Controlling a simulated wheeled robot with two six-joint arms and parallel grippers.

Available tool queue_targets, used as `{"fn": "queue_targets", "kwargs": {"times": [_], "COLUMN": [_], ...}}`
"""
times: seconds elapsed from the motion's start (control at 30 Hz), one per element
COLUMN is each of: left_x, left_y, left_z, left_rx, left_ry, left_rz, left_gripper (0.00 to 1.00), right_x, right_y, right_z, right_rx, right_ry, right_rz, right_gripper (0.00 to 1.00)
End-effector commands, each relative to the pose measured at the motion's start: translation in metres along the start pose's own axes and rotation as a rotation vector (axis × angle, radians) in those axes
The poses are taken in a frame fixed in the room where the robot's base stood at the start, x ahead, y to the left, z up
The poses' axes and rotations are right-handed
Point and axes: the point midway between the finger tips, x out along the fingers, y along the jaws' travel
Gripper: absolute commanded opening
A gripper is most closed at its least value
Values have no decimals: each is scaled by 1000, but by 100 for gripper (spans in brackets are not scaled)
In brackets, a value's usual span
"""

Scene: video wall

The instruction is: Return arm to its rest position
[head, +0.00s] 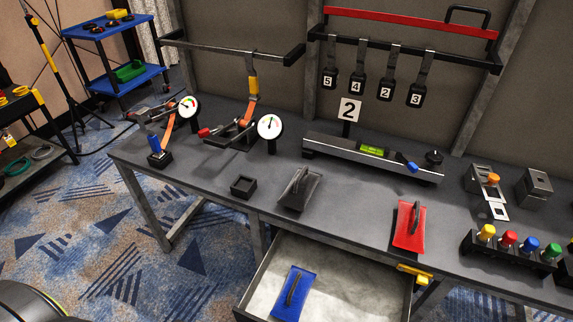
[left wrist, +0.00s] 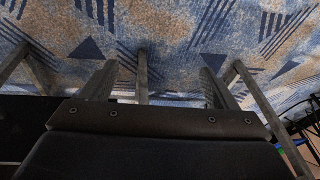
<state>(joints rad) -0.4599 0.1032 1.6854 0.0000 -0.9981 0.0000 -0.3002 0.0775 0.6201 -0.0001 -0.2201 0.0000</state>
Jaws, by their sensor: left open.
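My left gripper (left wrist: 160,78) shows in the left wrist view as a dark body with two grey fingers spread apart. It is open, with nothing between the fingers. Patterned carpet (left wrist: 180,30) and grey metal legs (left wrist: 250,90) lie beyond it. My right gripper is in no view.
A blue cart (head: 115,50) stands back left.

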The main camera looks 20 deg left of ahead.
Motion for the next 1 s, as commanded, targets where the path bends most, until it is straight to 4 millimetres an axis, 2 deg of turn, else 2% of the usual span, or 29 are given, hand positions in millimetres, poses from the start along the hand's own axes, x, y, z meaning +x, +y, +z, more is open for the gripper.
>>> {"fn": "queue_targets", "kwargs": {"times": [0.03, 0.2, 0.4, 0.5, 0.73, 0.9, 1.0], "left_x": [17, 65, 109, 125, 142, 145, 145], "left_y": [2, 7, 14, 18, 24, 25, 26], "left_z": [11, 48, 101, 131, 184, 200, 202], "left_rx": [0, 1, 4, 5, 8, 10, 10], "left_ry": [-16, -44, -77, -95, -122, -128, -129], "left_rz": [3, 10, 19, 24, 31, 33, 33], "left_gripper": [82, 82, 82, 82, 82, 82, 82], "right_x": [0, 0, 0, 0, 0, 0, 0], "right_y": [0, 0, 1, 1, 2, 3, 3], "right_z": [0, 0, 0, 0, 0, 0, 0], "right_rx": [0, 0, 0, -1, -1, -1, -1], "right_ry": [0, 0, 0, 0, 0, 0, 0], "right_rz": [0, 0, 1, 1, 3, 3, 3], "right_gripper": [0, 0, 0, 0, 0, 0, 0]}}
